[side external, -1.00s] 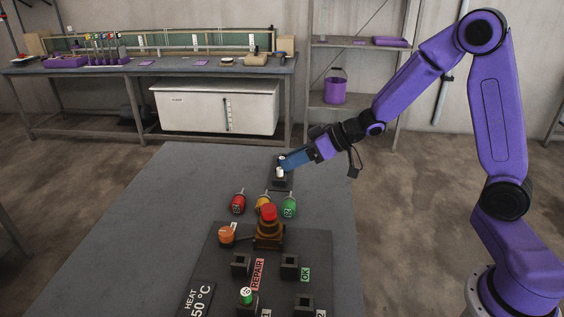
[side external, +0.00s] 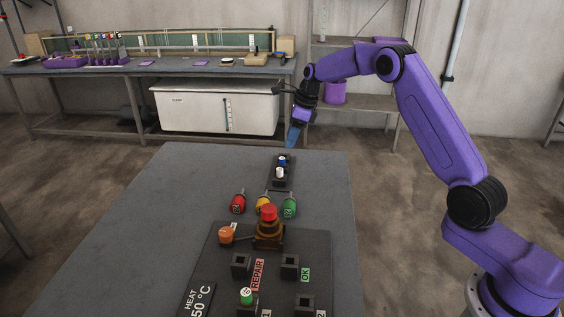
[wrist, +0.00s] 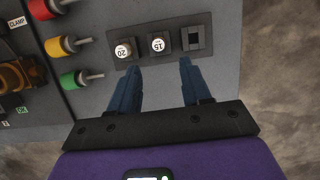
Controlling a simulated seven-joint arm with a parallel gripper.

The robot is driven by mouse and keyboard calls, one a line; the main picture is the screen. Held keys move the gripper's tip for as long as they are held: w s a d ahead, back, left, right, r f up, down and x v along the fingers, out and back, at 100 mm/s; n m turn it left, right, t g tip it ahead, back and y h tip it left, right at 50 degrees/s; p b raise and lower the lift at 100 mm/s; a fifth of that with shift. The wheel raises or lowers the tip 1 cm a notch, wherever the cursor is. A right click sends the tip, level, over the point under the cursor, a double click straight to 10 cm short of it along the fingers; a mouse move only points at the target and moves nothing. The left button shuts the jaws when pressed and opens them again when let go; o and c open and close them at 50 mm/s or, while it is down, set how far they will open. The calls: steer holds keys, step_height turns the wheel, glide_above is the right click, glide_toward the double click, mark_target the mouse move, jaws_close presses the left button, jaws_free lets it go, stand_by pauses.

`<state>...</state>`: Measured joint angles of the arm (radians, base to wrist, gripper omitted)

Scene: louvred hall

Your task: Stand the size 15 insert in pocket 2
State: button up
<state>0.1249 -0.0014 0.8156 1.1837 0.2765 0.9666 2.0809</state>
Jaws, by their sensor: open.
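The size 15 insert (wrist: 158,45), with a white numbered top, stands in the middle slot of a small dark rack (wrist: 176,28). In the side view the insert (side external: 283,160) shows blue, behind a white one. My gripper (wrist: 160,67) is open and empty, its blue fingers apart, with their tips just short of the rack's edge and the size 15 insert between their lines. In the side view my gripper (side external: 290,147) points down at the far end of the rack. Pocket 2 (side external: 304,302) is a dark square socket at the board's near right, beside a partly cropped "2"; it looks empty.
The size 20 insert (wrist: 123,50) stands beside size 15; the third slot (wrist: 196,38) is empty. Red (side external: 238,203), yellow (side external: 263,202) and green (side external: 289,206) handles lie between rack and board. A red-topped clamp (side external: 268,228) rises on the board. A green-topped insert (side external: 246,296) stands by label 1.

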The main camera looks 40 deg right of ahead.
mark_target(283, 158)
steer(key=shift+x, duration=4.95)
steer(key=shift+a, duration=0.1)
jaws_close()
jaws_free()
